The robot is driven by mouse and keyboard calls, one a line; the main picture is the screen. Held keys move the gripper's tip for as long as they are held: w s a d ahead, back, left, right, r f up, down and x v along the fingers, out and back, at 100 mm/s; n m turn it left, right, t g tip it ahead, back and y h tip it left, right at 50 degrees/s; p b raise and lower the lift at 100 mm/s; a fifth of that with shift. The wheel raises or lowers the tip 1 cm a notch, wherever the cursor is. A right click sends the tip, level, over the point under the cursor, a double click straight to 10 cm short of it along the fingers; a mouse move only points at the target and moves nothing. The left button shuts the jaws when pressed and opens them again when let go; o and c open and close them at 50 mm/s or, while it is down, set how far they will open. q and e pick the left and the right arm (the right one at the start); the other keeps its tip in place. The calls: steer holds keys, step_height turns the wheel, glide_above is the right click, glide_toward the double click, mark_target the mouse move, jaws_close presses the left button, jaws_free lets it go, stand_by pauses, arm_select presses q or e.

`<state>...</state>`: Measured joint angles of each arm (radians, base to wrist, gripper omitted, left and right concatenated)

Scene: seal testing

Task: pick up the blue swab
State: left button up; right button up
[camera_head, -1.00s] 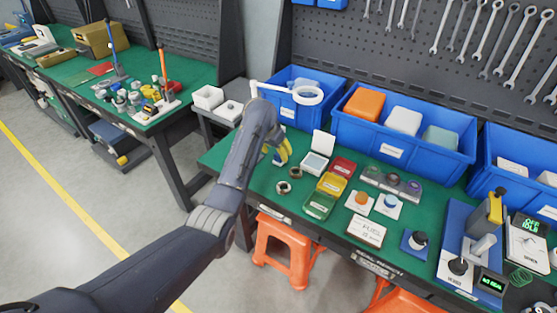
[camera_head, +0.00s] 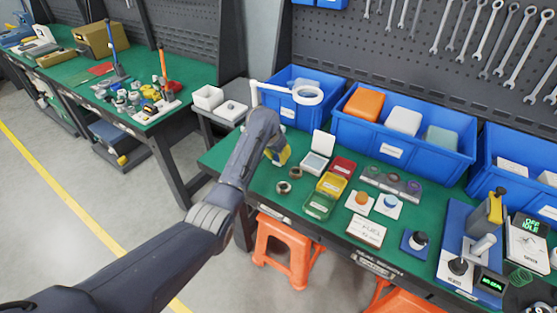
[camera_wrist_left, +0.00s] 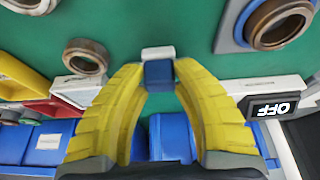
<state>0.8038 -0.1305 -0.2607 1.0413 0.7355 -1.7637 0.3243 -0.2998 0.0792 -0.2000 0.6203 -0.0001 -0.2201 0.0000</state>
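My left gripper (camera_head: 281,156), with yellow ribbed fingers, is over the left end of the green workbench, just left of the white open-lidded box. In the left wrist view its fingertips (camera_wrist_left: 158,72) close from both sides on a small blue piece with a white end, which I take to be the blue swab (camera_wrist_left: 158,76). Most of the swab is hidden by the fingers in the head view. My right gripper is not in view.
Brown rings (camera_head: 289,180) lie in front of the left gripper. The open-lidded box (camera_head: 315,160) and red, yellow and green trays (camera_head: 320,205) stand to its right. Blue bins (camera_head: 390,150) line the back. A white ring lamp (camera_head: 307,95) overhangs the bench's back left.

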arm_select(q)
steer(key=shift+c, duration=1.2)
steer(key=shift+r, duration=0.15)
step_height(320, 180, up, 20)
steer(key=o, duration=0.4)
jaws_close()
steer(key=shift+f, duration=0.25)
